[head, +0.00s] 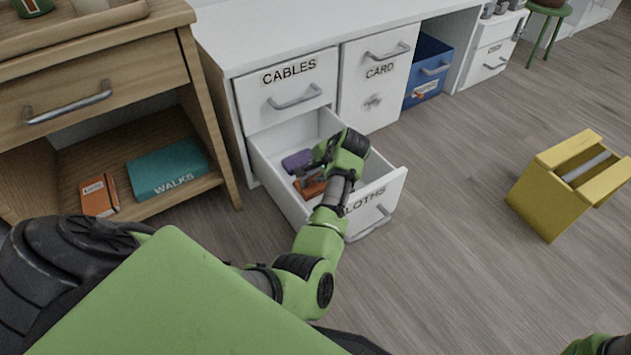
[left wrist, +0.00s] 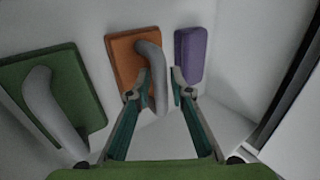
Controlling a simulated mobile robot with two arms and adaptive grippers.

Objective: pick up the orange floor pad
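The orange floor pad (left wrist: 124,58) has a curved grey handle and is in the open CLOTHS drawer. It also shows partly in the head view (head: 312,188), beside my gripper. My left gripper (left wrist: 160,94) reaches down into the drawer, with its fingers apart. The grey handle of the orange pad appears between the two fingertips; I cannot tell whether they touch it. A purple pad (left wrist: 190,55) is to the right of the orange one, and a green pad (left wrist: 70,85) with a grey handle to its left. In the head view my right arm shows only at the bottom right corner.
The drawer's CLOTHS front (head: 385,203) and side walls are close around my left gripper. The CABLES drawer (head: 290,92) above is shut. A wooden cabinet (head: 205,110) stands left, a yellow stool-like object (head: 545,200) right. The floor between is clear.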

